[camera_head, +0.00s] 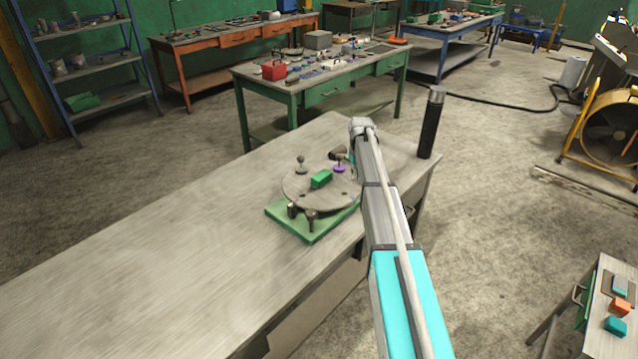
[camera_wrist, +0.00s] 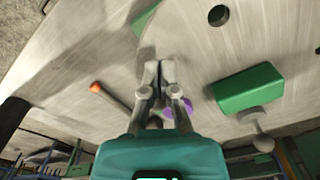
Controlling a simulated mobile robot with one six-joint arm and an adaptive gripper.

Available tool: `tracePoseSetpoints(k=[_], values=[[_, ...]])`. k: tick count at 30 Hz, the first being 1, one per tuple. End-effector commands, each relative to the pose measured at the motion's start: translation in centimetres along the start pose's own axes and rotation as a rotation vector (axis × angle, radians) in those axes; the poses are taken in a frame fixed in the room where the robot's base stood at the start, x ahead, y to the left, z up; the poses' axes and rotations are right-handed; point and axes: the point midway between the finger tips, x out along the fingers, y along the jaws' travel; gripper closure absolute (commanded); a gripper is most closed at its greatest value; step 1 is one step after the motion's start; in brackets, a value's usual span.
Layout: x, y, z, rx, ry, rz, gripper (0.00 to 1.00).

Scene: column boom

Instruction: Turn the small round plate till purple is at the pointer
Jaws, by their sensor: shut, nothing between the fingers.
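The small round plate (camera_head: 296,188) is a grey disc on a green square base (camera_head: 314,236) near the table's right edge. A purple knob (camera_head: 339,169) stands at its far right side, a grey knob (camera_head: 301,166) at its far left, and a green block (camera_head: 321,179) on its top. In the wrist view my gripper (camera_wrist: 160,70) is shut and empty over the plate, fingers side by side. The purple knob (camera_wrist: 186,107) is partly hidden behind the right finger. An orange-tipped rod (camera_wrist: 110,98) lies left of the fingers; I cannot tell whether it is the pointer.
A tall black cylinder (camera_head: 431,125) stands at the table's far right corner. The table (camera_head: 150,270) is bare to the left of the plate. Dark knobs (camera_head: 310,218) stand at the plate's near edge. A green workbench (camera_head: 320,85) with tools is beyond.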

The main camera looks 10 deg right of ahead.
Motion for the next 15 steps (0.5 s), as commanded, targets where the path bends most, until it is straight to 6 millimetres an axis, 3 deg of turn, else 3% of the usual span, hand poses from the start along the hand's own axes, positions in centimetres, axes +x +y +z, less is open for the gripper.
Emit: tracePoseSetpoints(k=[15], values=[[0.00, -0.34, 0.77, 0.000, 0.000, 0.000, 1.00]])
